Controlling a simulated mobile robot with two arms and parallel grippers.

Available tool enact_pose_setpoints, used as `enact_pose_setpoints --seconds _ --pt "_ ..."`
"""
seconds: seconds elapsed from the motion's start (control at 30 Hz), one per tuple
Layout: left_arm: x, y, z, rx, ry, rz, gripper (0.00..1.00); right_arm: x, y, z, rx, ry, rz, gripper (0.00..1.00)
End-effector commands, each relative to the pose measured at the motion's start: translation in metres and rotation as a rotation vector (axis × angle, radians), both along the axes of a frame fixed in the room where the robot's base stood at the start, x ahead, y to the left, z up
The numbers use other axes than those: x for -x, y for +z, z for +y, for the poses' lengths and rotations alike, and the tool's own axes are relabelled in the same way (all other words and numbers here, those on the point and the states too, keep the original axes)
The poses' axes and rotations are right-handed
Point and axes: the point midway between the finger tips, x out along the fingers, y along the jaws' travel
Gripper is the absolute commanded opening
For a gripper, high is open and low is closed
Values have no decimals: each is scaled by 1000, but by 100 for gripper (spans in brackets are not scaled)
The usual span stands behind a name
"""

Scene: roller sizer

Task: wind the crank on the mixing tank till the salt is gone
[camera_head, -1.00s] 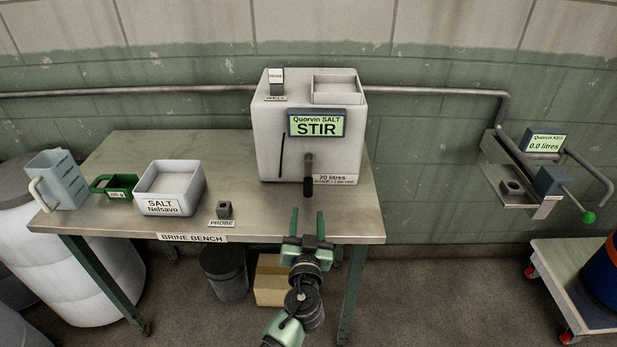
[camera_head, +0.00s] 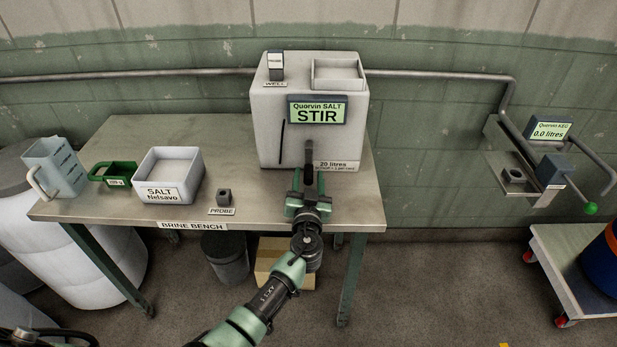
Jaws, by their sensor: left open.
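The mixing tank (camera_head: 268,130) is a white box at the back right of the bench, and its display (camera_head: 318,112) reads "Quorvin SALT STIR". The crank (camera_head: 309,155) is a dark arm with a handle low on the tank's front. My left gripper (camera_head: 309,180) is open at the crank, with its fingers pointing at the tank and the handle appearing between them. I cannot tell whether the fingers touch the handle. The inside of the tank and any salt in it are hidden. My right gripper is not in view.
On the bench (camera_head: 120,150) stand a grey-blue jug (camera_head: 57,166), a green scoop (camera_head: 112,173), a white salt tub (camera_head: 168,176) and a small probe block (camera_head: 223,196). A keg station (camera_head: 535,170) is on the wall at right, above a trolley (camera_head: 565,270).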

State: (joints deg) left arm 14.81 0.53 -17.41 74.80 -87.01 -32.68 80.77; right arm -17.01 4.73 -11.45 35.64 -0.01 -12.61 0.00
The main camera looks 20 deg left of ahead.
Motion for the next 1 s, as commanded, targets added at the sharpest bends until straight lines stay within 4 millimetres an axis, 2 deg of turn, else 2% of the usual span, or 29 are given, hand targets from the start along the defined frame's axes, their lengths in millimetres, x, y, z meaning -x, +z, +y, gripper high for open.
enact_pose_setpoints --seconds 0.13,0.3,0.67,1.0 --pt "0 0 0 0 0 0 45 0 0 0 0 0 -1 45" --pt "0 0 0 0 0 0 0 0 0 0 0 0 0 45" --pt "1 -1 2 -35 0 9 0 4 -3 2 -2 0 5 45" --pt "5 0 14 -243 0 69 0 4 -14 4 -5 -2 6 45"
